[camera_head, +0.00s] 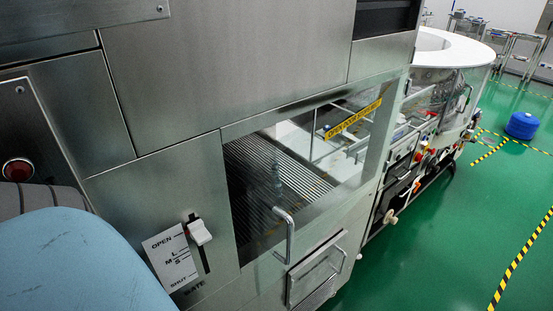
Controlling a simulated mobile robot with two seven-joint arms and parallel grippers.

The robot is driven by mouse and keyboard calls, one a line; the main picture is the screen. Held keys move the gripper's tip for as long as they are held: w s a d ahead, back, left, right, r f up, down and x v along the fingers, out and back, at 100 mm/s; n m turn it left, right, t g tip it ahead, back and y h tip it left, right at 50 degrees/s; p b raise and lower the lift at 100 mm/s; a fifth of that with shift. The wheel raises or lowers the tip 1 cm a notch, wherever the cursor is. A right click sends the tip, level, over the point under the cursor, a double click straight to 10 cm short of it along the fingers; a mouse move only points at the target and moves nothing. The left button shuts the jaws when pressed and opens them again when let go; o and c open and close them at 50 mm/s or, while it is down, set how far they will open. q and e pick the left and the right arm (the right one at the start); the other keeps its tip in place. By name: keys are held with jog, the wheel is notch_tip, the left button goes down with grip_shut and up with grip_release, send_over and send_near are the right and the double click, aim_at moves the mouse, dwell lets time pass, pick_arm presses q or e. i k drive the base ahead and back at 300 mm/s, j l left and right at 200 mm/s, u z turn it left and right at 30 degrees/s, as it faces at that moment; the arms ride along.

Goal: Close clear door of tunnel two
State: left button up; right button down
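A clear door (330,150) with a yellow label (353,118) sits in the front of a large steel machine. Through it I see a ribbed, slatted surface inside. A bent metal handle (288,236) stands out at the door's lower part. The panel looks roughly in line with its steel frame, but I cannot tell whether it is fully closed. No marking shows which tunnel this is. Neither of my grippers is in view.
A white lever (199,232) stands beside an OPEN/SHUT plate (170,258). A red button (17,170) is at the left. A lower drawer-like panel (318,268) has its own handle. A white-topped round machine (450,48) stands behind.

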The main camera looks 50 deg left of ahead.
aim_at(287, 261)
jog(key=k+u, duration=0.15)
jog(key=u, duration=1.35)
jog(key=k+j+u, duration=0.1)
jog(key=k+j, duration=0.15)
